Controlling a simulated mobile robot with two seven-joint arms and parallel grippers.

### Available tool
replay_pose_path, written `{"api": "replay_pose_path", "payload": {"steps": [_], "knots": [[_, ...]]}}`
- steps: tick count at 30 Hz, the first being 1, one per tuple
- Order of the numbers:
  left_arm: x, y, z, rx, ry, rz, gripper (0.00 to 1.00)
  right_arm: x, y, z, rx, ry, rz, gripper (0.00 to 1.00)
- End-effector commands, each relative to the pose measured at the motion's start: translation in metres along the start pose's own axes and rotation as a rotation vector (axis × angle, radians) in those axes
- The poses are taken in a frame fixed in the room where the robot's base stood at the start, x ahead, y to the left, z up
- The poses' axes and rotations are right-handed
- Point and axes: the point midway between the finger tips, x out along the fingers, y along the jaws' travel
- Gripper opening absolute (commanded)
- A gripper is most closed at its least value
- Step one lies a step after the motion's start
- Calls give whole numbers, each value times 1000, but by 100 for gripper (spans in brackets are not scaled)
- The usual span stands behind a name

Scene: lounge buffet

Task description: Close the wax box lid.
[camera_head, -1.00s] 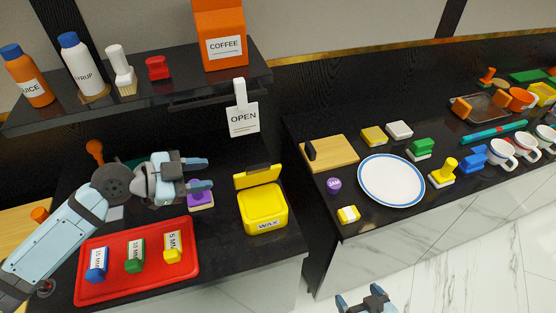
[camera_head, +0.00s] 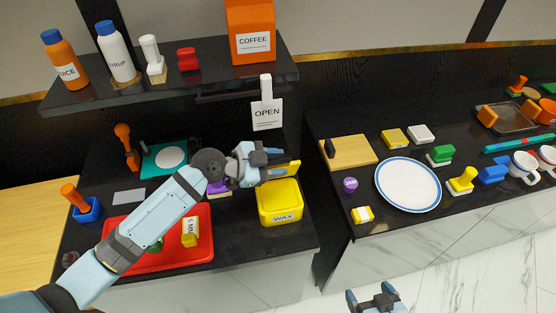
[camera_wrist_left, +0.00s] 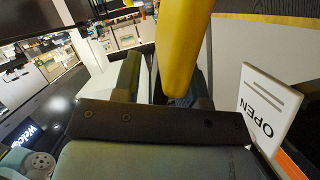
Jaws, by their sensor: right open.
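The yellow wax box (camera_head: 280,205) stands on the black counter with its label facing front. Its yellow lid (camera_head: 292,167) is raised at the back edge, partly hidden behind my left gripper (camera_head: 274,160). The gripper is at the lid, above the back of the box, with its fingers pointing right. In the left wrist view the yellow lid (camera_wrist_left: 185,45) stands close before the fingers, and a gap shows between them. I cannot tell whether they touch the lid. My right gripper (camera_head: 374,299) is open and empty at the bottom, away from the box.
A red tray (camera_head: 150,262) with small labelled blocks lies left of the box, partly under my left arm. A white plate (camera_head: 408,186) lies on the counter to the right, beyond a gap.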

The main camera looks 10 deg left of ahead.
Motion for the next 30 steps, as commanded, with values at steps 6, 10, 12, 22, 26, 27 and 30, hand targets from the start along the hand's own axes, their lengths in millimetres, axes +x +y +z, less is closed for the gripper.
{"api": "replay_pose_path", "payload": {"steps": [6, 10, 12, 22, 26, 27, 30], "knots": [[6, 0, 0, 0, 1, 0, 39, 0, 0, -1, 0, 0, 0, 89], [6, 0, 0, 0, 1, 0, 39, 0, 0, -1, 0, 0, 0, 89], [6, 0, 0, 0, 0, 0, 27, 0, 0, -1, 0, 0, 0, 89], [5, 0, 0, 1, 0, -1, 0, 0, 0, 0, 0, 0, 0, 89], [6, 3, 2, 16, 0, -7, 0, 2, 0, 3, 0, 1, 0, 89], [6, 5, 2, 26, 0, -12, 0, 3, 0, 5, 0, 1, 0, 89], [6, 11, 3, 65, 0, -25, 0, 7, 0, 11, 0, 1, 0, 89]]}}
